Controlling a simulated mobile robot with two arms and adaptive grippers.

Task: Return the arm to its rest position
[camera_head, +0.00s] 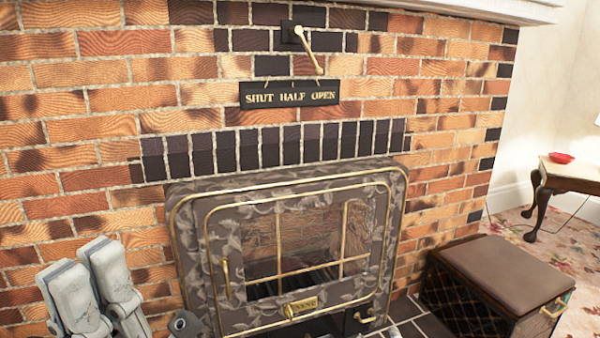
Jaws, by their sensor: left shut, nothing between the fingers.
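My left gripper (88,285) shows at the lower left, in front of the brick wall. Its pale grey fingers point up and hold nothing, and it is shut. It is left of the fireplace stove and appears apart from it. The rest of my left arm is below the picture's edge. My right gripper is not in view.
The stove (187,240) has a glass door with brass trim and handles. Above it, a brass lever (309,52) slants down toward the right part of a "SHUT HALF OPEN" plate (290,93). A brown-topped box (500,270) stands right; a small table (553,180) is behind.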

